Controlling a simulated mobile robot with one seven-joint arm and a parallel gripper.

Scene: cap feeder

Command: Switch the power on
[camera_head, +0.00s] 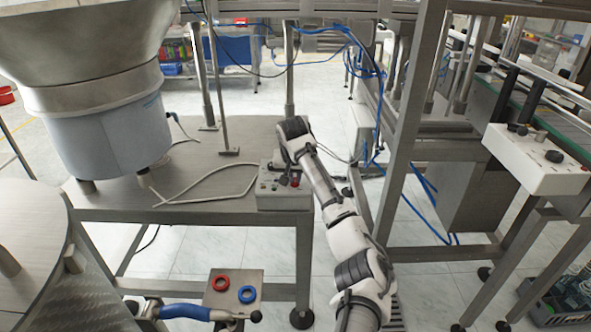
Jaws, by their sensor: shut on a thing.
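A small grey control box (284,200) sits on the front right corner of the metal table. Its top face carries a red button (295,182) and several small dark controls. My arm reaches up from the bottom of the view and bends down at its far end over this box. My gripper (284,176) is at the top face of the box, just left of the red button, and is shut on what appears to be a switch knob there. The wrist and fingers hide most of the knob, so its position cannot be told.
A large bowl feeder (110,125) stands on the table (205,165) at left. A pale cable (215,195) loops across the tabletop. A white control box (537,160) stands at right. A small plate (220,297) holds a red and a blue ring. Metal frame posts stand right of my arm.

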